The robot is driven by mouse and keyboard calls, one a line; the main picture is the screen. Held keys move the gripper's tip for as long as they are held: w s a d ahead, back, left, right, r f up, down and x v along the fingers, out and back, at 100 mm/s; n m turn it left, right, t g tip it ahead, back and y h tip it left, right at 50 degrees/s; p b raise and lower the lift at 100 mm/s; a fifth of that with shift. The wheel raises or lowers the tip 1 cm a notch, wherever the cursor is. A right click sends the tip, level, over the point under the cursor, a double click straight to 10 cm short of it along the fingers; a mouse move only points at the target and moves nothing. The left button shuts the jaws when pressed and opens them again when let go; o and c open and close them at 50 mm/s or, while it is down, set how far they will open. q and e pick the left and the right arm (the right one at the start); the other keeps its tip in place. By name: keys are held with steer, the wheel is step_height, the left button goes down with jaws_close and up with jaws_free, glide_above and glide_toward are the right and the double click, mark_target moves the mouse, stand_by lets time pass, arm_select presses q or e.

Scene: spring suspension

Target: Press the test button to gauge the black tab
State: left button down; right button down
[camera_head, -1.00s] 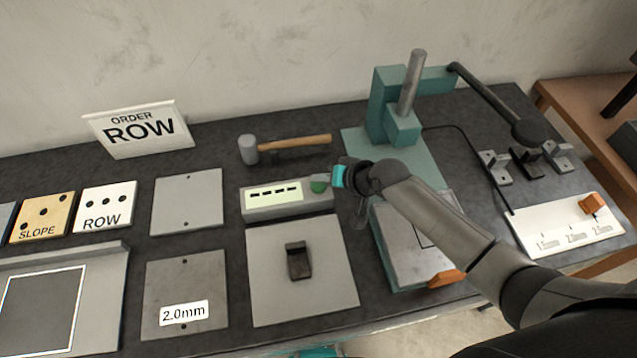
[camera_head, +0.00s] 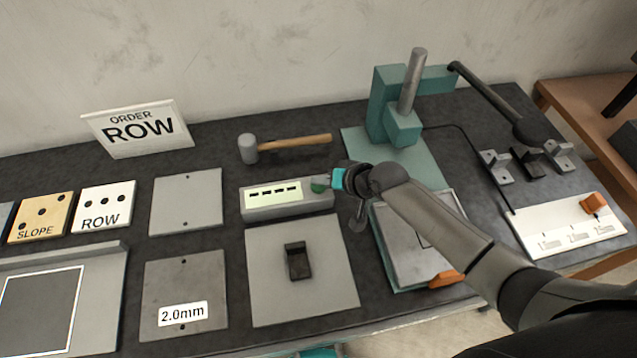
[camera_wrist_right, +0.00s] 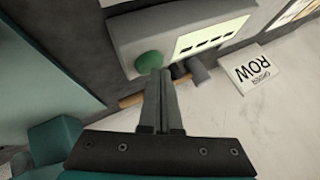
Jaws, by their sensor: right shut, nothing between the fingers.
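The gauge box (camera_head: 262,212) is a grey unit with a pale display showing a row of dark dashes. Its green test button (camera_head: 319,187) sits at the right end of its top. The black tab (camera_head: 298,262) stands on a grey plate (camera_head: 335,290) in front of the box. My right gripper (camera_head: 328,184) is shut and empty, its tips at the green button. In the right wrist view the shut fingers (camera_wrist_right: 158,75) reach the lower edge of the green button (camera_wrist_right: 149,63); I cannot tell whether it is pressed down. My left gripper is not clearly in view.
A mallet (camera_head: 285,145) lies behind the box. A teal press (camera_head: 400,110) stands at the back right. A teal fixture with an orange handle (camera_head: 445,279) lies under my right arm. A 2.0mm plate (camera_head: 185,290) lies to the left.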

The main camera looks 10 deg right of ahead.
mark_target(322, 189)
steer(key=shift+f, duration=0.3)
steer(key=shift+r, duration=0.1)
stand_by(0.3)
steer(key=shift+r+p, duration=0.85)
steer(key=shift+p, duration=0.05)
step_height(322, 189, up, 5)
steer(key=p, duration=0.5)
steer(key=shift+r, duration=0.1)
stand_by(0.4)
